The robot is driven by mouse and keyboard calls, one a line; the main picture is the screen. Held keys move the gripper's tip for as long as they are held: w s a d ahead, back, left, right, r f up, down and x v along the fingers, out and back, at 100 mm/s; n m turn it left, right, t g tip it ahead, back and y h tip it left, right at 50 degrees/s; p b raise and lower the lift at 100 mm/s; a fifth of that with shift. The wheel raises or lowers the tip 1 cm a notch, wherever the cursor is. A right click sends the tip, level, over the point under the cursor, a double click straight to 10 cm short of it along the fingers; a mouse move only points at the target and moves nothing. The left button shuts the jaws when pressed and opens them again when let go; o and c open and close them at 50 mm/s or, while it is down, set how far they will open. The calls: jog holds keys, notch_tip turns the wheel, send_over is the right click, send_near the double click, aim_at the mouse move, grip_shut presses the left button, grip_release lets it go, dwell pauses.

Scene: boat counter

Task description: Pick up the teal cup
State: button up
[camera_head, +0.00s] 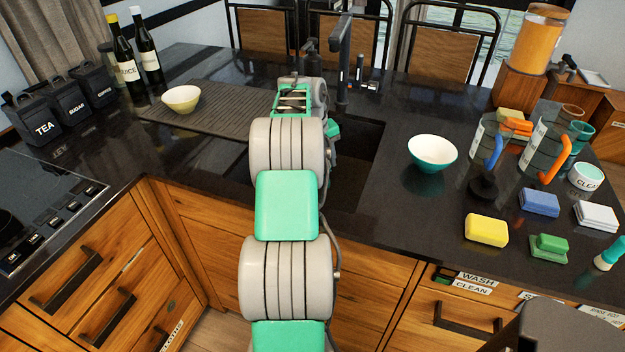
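A teal cup (580,132) stands at the far right of the counter, behind the orange-handled container and next to a brown cup (572,111). Its lower part is partly hidden by other things. My arm reaches forward over the sink in the middle of the picture. My gripper (297,95) is at its far end, well to the left of the teal cup and apart from it. The fingertips are not clear, so I cannot tell whether it is open or shut.
A juice dispenser (535,45) stands behind. Bare counter surrounds the bowl.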

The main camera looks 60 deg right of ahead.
aim_at(327, 177)
jog(key=f, duration=0.2)
jog(key=d+f+p, duration=0.1)
jog(key=f, duration=0.5)
jog(key=shift+s+d, duration=0.2)
jog(key=shift+d, duration=0.15)
jog(key=shift+c, duration=0.4)
grip_shut()
dwell(0.5)
